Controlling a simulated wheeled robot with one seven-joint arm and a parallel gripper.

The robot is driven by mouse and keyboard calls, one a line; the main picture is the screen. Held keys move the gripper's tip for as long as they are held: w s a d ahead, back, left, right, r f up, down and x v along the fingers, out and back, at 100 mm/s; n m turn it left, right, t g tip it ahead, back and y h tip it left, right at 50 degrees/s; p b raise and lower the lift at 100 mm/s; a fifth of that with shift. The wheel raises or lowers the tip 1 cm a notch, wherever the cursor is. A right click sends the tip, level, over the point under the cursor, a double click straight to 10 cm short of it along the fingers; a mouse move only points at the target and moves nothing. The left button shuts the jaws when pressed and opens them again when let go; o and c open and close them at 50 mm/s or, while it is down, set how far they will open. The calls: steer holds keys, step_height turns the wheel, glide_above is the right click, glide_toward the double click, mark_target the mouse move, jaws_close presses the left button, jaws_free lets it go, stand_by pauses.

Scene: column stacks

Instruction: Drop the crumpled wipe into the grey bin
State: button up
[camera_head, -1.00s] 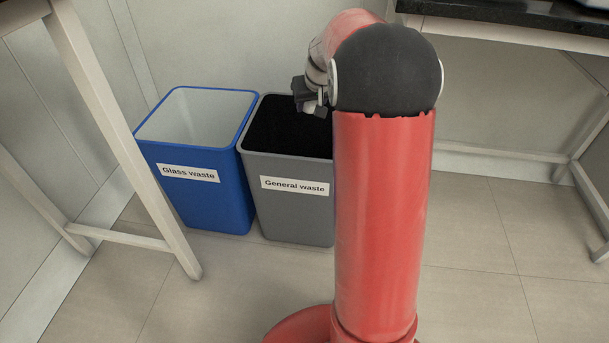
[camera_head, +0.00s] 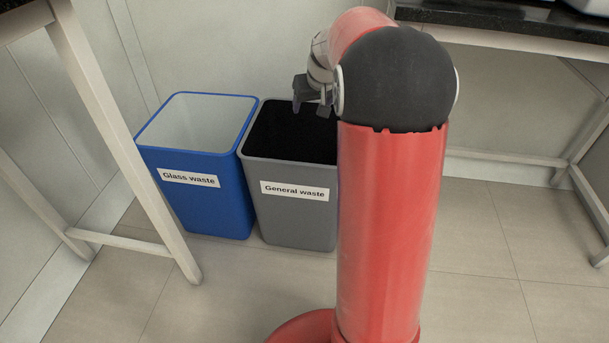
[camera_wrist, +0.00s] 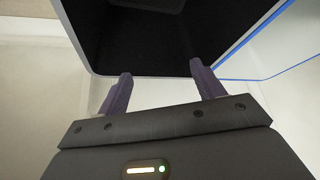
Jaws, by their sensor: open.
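The grey bin (camera_head: 290,225), labelled "General waste", stands on the floor left of my arm. Its dark inside (camera_wrist: 150,42) fills the top of the wrist view. My gripper (camera_head: 311,109) is above the grey bin's opening, pointing down. In the wrist view my gripper (camera_wrist: 161,70) has its two fingers spread, with nothing between them. The crumpled wipe is not visible in either view now. The bin's inside is too dark to show what lies in it.
A blue bin (camera_head: 212,205), labelled "Glass waste", stands right beside the grey bin on its left. A pale table leg (camera_head: 120,140) stands in front at the left. A dark-topped bench (camera_head: 520,15) is at the right. Floor at the lower right is clear.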

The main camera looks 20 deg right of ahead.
steer(key=shift+v, duration=2.2)
